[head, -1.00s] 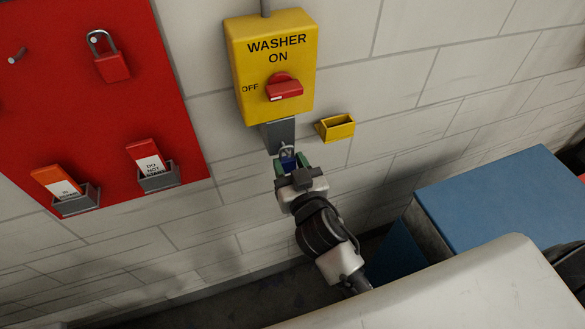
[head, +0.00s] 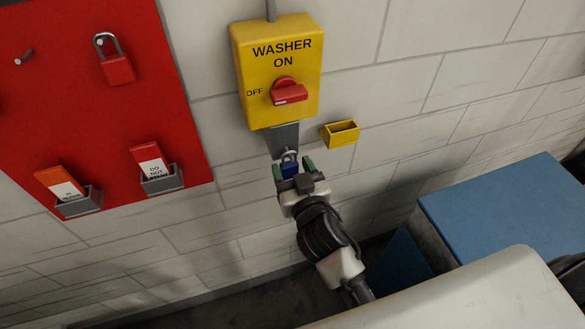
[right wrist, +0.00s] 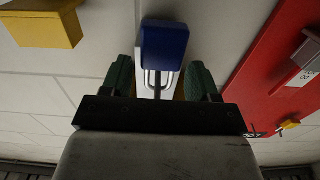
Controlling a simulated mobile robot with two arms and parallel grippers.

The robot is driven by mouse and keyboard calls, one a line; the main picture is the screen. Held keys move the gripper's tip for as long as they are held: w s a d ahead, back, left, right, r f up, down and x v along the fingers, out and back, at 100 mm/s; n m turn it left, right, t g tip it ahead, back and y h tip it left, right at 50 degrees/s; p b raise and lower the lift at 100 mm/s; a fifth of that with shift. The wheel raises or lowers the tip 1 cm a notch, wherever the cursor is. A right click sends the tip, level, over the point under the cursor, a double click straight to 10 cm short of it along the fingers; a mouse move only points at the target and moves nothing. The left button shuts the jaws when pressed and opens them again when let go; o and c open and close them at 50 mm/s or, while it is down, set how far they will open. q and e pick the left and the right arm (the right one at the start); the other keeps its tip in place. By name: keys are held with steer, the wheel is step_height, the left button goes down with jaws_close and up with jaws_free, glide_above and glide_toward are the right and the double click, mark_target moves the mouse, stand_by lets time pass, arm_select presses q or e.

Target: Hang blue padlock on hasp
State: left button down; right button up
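The blue padlock (head: 290,169) is upright below the yellow washer switch box (head: 277,75). Its shackle is at the lower end of the grey hasp plate (head: 284,138) and appears to hang there; whether it passes through the hole is too small to tell. My right gripper (head: 293,168) is open, with its green fingers on either side of the padlock and gaps visible. In the right wrist view, the padlock (right wrist: 164,45) shows at the tips of the spread fingers, its shackle between them. My left gripper is not in view.
A red board (head: 95,120) with a red padlock (head: 118,69) and tags in holders is on the left wall. A small yellow holder (head: 340,133) is right of the hasp. A blue box (head: 500,205) stands at lower right.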

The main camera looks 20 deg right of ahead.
steer(key=shift+o, duration=0.9)
steer(key=shift+s+f, duration=0.1)
steer(key=shift+s, duration=0.15)
steer(key=s+b, duration=0.4)
steer(key=s, duration=0.6)
steer(key=shift+s+d, duration=0.15)
steer(key=shift+d, duration=0.05)
steer(key=shift+s, duration=0.1)
